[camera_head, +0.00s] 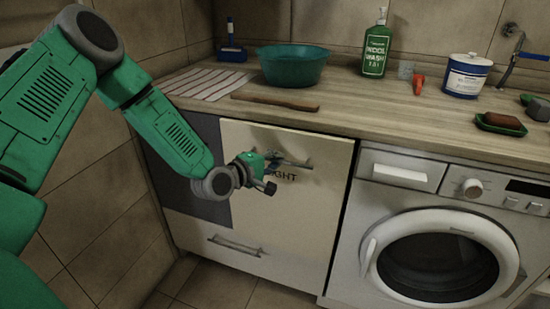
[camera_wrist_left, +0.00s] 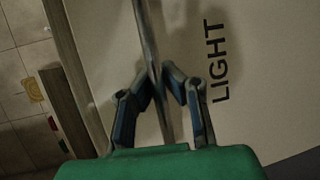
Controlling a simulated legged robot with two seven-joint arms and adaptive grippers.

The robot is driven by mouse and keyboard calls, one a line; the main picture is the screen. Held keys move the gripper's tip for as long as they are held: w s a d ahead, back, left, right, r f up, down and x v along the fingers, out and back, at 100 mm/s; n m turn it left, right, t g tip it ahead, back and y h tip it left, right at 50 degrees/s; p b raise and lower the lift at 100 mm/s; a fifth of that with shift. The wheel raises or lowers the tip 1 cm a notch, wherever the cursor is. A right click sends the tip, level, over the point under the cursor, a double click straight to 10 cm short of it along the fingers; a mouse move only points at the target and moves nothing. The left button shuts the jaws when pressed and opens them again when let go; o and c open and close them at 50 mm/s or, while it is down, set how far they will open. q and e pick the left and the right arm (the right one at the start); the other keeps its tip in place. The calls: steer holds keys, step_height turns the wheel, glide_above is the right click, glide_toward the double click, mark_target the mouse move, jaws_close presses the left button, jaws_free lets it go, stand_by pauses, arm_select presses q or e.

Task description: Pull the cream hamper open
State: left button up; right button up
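The cream hamper front (camera_head: 310,225) is below the worktop, left of the washing machine, with the word LIGHT on it. The label also shows large in the wrist view (camera_wrist_left: 219,62). Its metal bar handle (camera_head: 292,164) is near the top of the panel; the bar (camera_wrist_left: 147,30) runs lengthwise through the wrist view. My left gripper (camera_head: 262,168) is at this handle. In the wrist view its two fingers (camera_wrist_left: 158,77) close in on the bar from both sides and appear shut on it. The panel looks about flush with its surroundings. My right gripper is not in view.
A dark grey panel (camera_head: 203,185) is to the left, and a lower bar handle (camera_head: 235,245) is underneath. The washing machine (camera_head: 378,240) stands close on the right. On the worktop (camera_head: 345,112) are a teal basin (camera_head: 292,68), a green bottle (camera_head: 375,52) and a white-and-blue tub (camera_head: 466,75).

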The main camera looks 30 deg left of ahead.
arm_select(q)
steer(key=o, duration=0.4)
steer(key=shift+d+r, duration=0.1)
steer(key=shift+d, duration=0.1)
steer(key=shift+o, duration=0.2)
steer(key=shift+w, duration=0.2)
steer(key=shift+s+a, duration=0.25)
steer(key=shift+a, duration=0.05)
steer(key=v, duration=1.1)
steer(key=shift+s+d, duration=0.15)
steer(key=shift+s, duration=0.1)
